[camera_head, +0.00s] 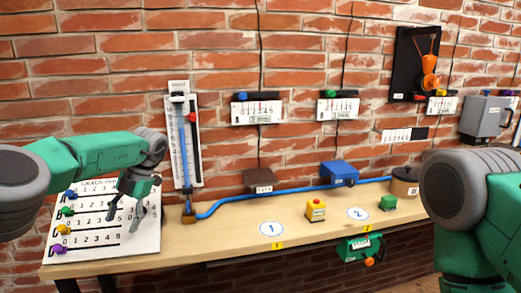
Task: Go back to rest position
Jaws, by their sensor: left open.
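My left arm comes in from the left, and its green gripper (128,212) hangs with its fingers pointing down in front of the white crack panel (85,245). The gripper is open, with nothing visible between its fingers. It covers part of the panel's numbered rows. I cannot tell whether it touches the panel. My right arm shows at the right edge as a grey joint and green link; its gripper is out of view.
A wooden table (220,228) runs along the brick wall. On it are a yellow block with a red top (316,211), a green block (388,203), a blue box (338,171) and a blue hose (240,197). A vertical gauge (181,145) stands right of my left gripper.

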